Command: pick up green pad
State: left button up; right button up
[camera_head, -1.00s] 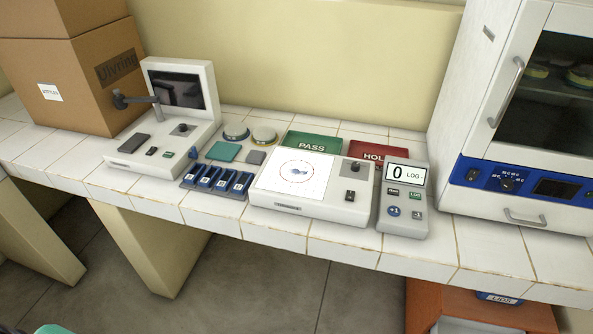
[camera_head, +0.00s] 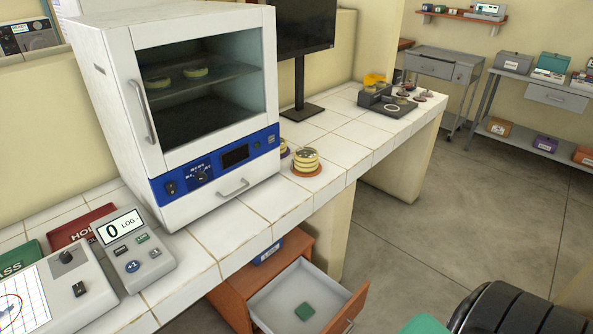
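A small green pad (camera_head: 305,311) lies flat in the open drawer (camera_head: 265,310) of the orange-brown cabinet (camera_head: 231,306) under the counter. The drawer is pulled out toward the lower right, and the pad lies on its pale floor with bare space around it. Neither my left gripper nor my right gripper shows in this view.
A white incubator (camera_head: 110,110) with a shut glass door stands on the tiled counter (camera_head: 290,205). A stack of dishes (camera_head: 306,160) stands right of it, and a counter device (camera_head: 135,248) left. A dark ribbed object (camera_head: 510,305) fills the lower right corner. Grey floor is open beyond.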

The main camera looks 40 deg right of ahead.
aim_at(305, 310)
jog(key=k+z, duration=0.15)
jog(key=z, duration=1.05)
jog(key=i, duration=0.1)
jog(key=j+u, duration=0.05)
